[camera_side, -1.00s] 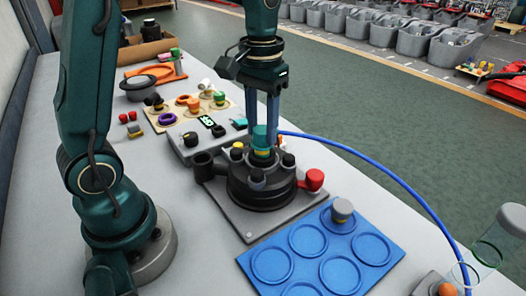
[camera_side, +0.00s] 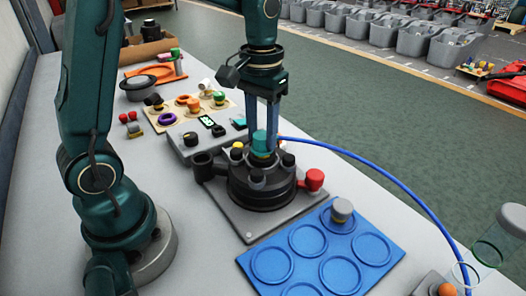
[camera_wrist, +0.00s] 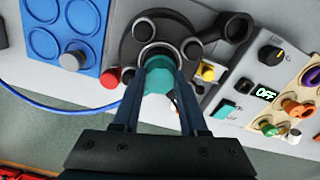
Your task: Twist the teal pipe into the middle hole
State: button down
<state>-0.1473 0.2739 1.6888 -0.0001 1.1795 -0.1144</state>
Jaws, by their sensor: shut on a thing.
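My gripper (camera_side: 262,150) points down from above and is shut on the pipe, one finger on each side. In the wrist view my gripper (camera_wrist: 160,76) has its fingers against the teal pipe (camera_wrist: 160,80). The middle hole is hidden under the pipe, so I cannot tell how deep the pipe sits.
Around the fixture's top are black caps, a yellow cap and a red knob (camera_side: 315,180). A blue tray (camera_side: 322,250) with round recesses and one grey cap (camera_side: 342,209) lies in front. A grey control box (camera_side: 200,137) stands behind. A blue hose (camera_side: 390,180) runs right.

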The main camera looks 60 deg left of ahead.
jog(key=shift+f, duration=0.15)
dwell(0.4)
grip_release()
dwell(0.5)
dwell(0.4)
jog(key=shift+r, duration=3.55)
